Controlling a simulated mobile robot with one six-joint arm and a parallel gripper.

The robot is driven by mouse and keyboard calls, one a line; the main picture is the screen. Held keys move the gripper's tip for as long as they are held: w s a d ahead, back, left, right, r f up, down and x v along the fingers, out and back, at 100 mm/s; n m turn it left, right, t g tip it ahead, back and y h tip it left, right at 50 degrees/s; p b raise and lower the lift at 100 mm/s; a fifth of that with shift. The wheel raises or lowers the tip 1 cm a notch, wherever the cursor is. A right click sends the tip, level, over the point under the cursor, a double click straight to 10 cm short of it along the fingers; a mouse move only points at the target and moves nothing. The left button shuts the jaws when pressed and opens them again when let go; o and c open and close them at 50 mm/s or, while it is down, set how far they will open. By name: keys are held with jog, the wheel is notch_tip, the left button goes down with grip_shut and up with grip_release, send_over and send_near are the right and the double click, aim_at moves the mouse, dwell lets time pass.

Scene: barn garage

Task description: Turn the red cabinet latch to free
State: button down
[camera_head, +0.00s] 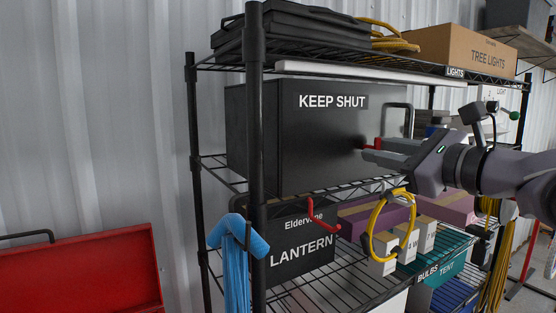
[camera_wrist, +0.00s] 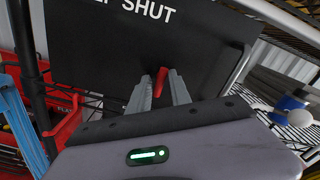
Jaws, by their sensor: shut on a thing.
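The black cabinet (camera_head: 300,140) marked KEEP SHUT stands on the middle shelf of a black wire rack. Its red latch (camera_head: 372,144) sits at the right part of the front face. In the wrist view the red latch (camera_wrist: 160,80) shows between the grey fingers, slightly tilted from upright. My gripper (camera_head: 368,152) reaches in from the right, and its fingers (camera_wrist: 158,92) are closed on the latch. The fingers hide part of the latch in the head view. The door looks closed.
A grey bar handle (camera_head: 409,120) stands out right of the latch. Below hang a red hook (camera_head: 322,219) and a yellow cable loop (camera_head: 373,228). The lower shelf holds a LANTERN box (camera_head: 300,262) and small cartons. A TREE LIGHTS box (camera_head: 460,52) sits on top.

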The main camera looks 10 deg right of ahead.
jog(key=shift+n+b, duration=0.35)
jog(key=shift+n, duration=0.15)
jog(key=c, duration=1.4)
grip_release()
